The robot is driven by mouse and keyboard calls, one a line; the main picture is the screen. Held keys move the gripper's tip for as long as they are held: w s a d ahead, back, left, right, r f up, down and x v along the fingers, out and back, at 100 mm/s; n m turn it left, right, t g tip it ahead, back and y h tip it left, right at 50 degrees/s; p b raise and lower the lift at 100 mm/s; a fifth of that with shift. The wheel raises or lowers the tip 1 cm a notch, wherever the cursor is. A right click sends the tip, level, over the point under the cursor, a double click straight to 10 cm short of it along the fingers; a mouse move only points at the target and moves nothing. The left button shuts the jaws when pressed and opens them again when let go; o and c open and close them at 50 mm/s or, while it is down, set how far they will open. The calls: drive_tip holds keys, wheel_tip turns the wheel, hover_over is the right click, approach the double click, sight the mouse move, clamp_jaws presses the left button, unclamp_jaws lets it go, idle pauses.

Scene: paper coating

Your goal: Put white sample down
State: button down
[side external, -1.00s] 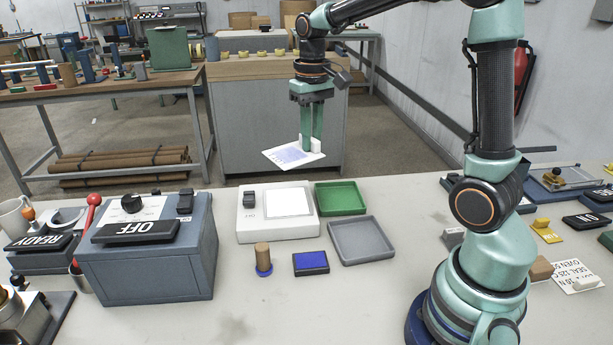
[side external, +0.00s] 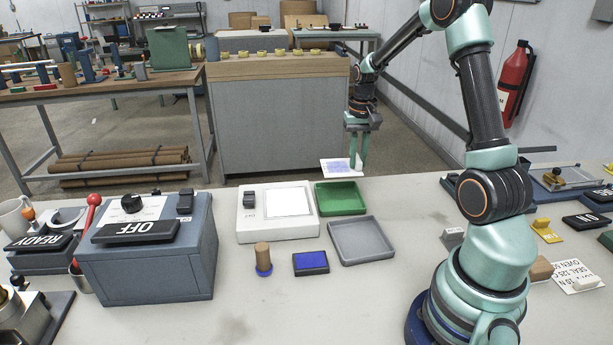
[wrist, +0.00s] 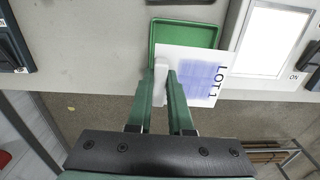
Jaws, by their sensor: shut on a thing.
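The white sample (side external: 338,166) is a flat white sheet with a pale blue-violet printed patch. In the wrist view the sample (wrist: 222,62) reads "LOT 1". My gripper (side external: 358,167) is shut on a white block at the sample's edge and holds the sheet in the air, roughly level, near the far edge of the bench. In the wrist view my gripper (wrist: 168,82) has the sheet overlapping the green tray (wrist: 156,55) below. The green tray (side external: 341,184) looks empty. A grey tray (side external: 361,258) in front of it is also empty.
A white device with a bright panel (side external: 250,232) stands left of the trays. A blue ink pad (side external: 310,263) and a wooden-handled stamp (side external: 263,259) lie in front. A large blue-grey box marked OFF (side external: 150,275) is further left.

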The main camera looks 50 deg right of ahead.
sight(354, 201)
wheel_tip(354, 201, down, 10)
drive_tip(key=shift+s+f, duration=0.1)
drive_tip(key=shift+f, duration=0.1)
drive_tip(key=c, duration=0.8)
unclamp_jaws()
drive_tip(key=shift+r, duration=0.1)
wheel_tip(354, 201, up, 12)
drive_tip(key=shift+f, duration=0.1)
drive_tip(key=s+a+r+n+t, duration=0.2)
drive_tip(key=a+r+n, duration=0.1)
drive_tip(key=a, duration=0.5)
drive_tip(key=s+a+r+n+t, duration=0.1)
drive_tip(key=s+a+r+n, duration=0.1)
drive_tip(key=a+r, duration=0.3)
drive_tip(key=s+a+r+n+t, duration=0.2)
drive_tip(key=a+r+n, duration=0.2)
drive_tip(key=a, duration=0.8)
drive_tip(key=shift+s+a+r+t, duration=0.1)
drive_tip(key=shift+s+a+t, duration=0.1)
drive_tip(key=shift+s+t, duration=0.15)
